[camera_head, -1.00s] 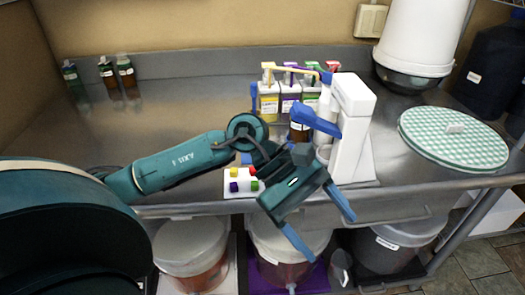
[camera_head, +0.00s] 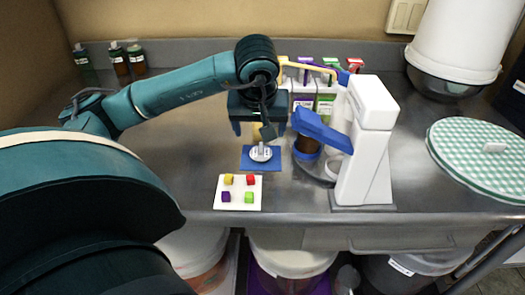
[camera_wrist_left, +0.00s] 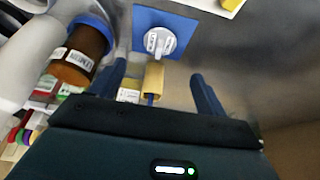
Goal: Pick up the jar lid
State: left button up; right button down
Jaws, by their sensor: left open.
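A small white round lid (camera_head: 261,153) with a raised grip lies on a blue square mat (camera_head: 246,164) on the steel counter. It also shows at the top of the left wrist view (camera_wrist_left: 160,42). My left gripper (camera_head: 258,130) is open, fingers pointing down, above and just behind the lid. In the left wrist view my two fingers (camera_wrist_left: 157,76) are spread apart, and the lid lies beyond their tips, not between them. A yellow piece (camera_wrist_left: 153,80) shows between the fingers; whether it lies within their grasp is unclear. My right gripper is not in view.
A white stand with a blue lever (camera_head: 368,130) and an amber jar (camera_head: 307,147) stand close right of the mat. A white tray with coloured cubes (camera_head: 238,207) lies in front. Bottles stand behind. A green checked disc (camera_head: 470,150) lies right; the left counter is clear.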

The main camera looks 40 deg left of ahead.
aim_at(261, 146)
pick_arm(q)
jog(key=x, duration=0.2)
jog(key=shift+w+f, duration=0.1)
jog(key=shift+f, duration=0.25)
jog(key=x, duration=0.5)
jog(key=shift+s+d+f, duration=0.2)
jog(key=shift+s+d, duration=0.05)
jog(key=shift+d, duration=0.05)
jog(key=c, duration=1.1)
jog(key=shift+r, duration=0.15)
